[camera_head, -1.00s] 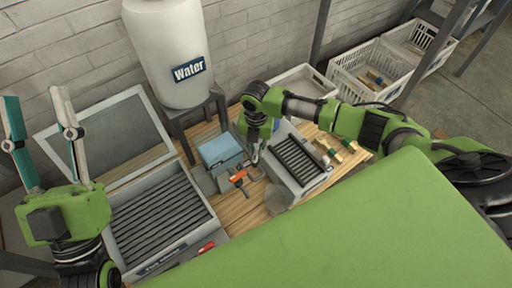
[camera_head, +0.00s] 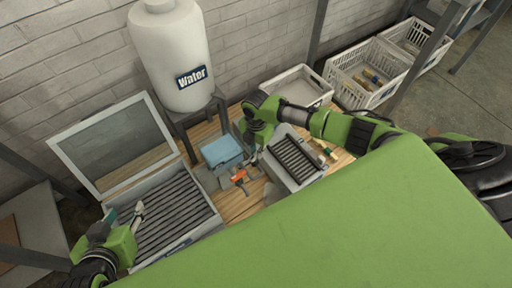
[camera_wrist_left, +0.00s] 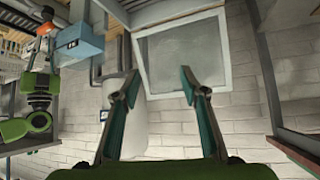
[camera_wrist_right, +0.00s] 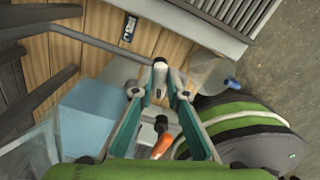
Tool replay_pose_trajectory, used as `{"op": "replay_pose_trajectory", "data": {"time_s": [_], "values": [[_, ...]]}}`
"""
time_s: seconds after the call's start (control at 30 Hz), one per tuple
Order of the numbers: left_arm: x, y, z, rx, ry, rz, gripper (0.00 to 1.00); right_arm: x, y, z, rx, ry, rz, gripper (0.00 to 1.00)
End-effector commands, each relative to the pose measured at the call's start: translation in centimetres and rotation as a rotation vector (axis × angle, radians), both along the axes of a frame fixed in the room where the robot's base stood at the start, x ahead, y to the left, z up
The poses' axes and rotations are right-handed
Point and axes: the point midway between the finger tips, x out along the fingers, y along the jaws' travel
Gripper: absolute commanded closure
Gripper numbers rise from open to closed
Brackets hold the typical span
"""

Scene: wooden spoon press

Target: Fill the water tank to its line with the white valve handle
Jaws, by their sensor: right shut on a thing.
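The white water tank (camera_head: 170,55) with a blue "Water" label stands upright on a dark stand behind the bench. Its water level and line cannot be made out. My right gripper (camera_wrist_right: 158,85) is shut on the white valve handle (camera_wrist_right: 160,64), a small pale piece at its fingertips in the right wrist view. In the head view my right gripper (camera_head: 254,148) is to the right of the blue-topped box (camera_head: 222,152), and its fingertips are partly hidden. An orange handle (camera_head: 240,176) is close by. My left gripper (camera_head: 124,215) is open and empty above the left grooved tray.
The left grooved tray (camera_head: 205,226) has a raised framed lid (camera_head: 60,150). A smaller grooved press (camera_head: 312,182) is right of my right gripper. White crates (camera_head: 340,98) stand at the back right. My green body covers the lower right.

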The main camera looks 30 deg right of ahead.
Motion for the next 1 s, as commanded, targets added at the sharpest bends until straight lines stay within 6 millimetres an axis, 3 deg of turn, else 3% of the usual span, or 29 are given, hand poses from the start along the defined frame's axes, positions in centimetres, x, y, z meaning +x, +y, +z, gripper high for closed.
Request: {"op": "replay_pose_trajectory", "data": {"time_s": [0.2, 0.4, 1.0], "values": [[-6.3, 2.1, -3.2, 0.063, 0.295, 0.022, 0.60, -0.1, -0.1, 0.3, -0.001, 0.000, -0.107, 1.00], [-11.7, 3.7, -4.6, 0.108, 0.516, 0.040, 0.60, -0.2, -0.2, 0.3, -0.002, 0.001, -0.203, 1.00], [-11.5, 3.6, -3.4, 0.107, 0.509, 0.040, 0.60, -0.3, -0.2, 0.0, -0.003, 0.000, -0.340, 1.00]]}}
